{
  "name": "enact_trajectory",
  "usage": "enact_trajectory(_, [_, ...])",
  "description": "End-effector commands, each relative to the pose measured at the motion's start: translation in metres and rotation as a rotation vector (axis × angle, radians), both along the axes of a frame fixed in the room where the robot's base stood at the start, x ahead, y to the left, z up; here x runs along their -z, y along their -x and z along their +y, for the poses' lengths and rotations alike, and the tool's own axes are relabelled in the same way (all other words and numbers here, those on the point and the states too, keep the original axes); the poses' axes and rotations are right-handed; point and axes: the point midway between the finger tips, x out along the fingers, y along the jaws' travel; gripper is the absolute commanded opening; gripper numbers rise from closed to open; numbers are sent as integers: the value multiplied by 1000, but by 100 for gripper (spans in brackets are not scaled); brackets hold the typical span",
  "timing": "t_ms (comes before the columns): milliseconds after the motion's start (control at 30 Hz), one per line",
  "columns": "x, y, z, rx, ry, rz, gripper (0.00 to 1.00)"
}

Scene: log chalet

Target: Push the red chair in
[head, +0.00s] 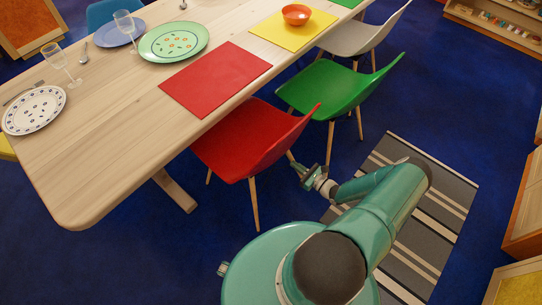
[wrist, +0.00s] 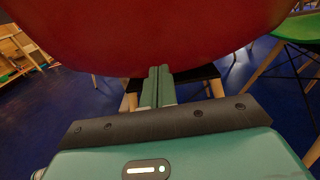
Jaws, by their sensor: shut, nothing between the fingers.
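The red chair (head: 251,142) stands at the near long side of the wooden table (head: 110,115), with the front of its seat under the table edge beside the red placemat (head: 216,78). My gripper (head: 293,161) is low behind the chair's back, on its right side in the head view. In the wrist view the chair's red shell (wrist: 150,35) fills the top, and my gripper's fingers (wrist: 158,82) are together, pointing at its lower edge. Whether the fingertips touch the shell I cannot tell.
A green chair (head: 338,92) stands close on the right, with a white chair (head: 362,38) beyond. A striped rug (head: 440,198) lies under my arm. Wooden shelving (head: 520,215) stands at the right edge. Blue floor is open left of my body.

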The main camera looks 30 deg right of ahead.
Motion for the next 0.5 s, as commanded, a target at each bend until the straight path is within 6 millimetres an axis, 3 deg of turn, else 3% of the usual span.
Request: enact_trajectory(500, [0,-3,1,0,0,0,0])
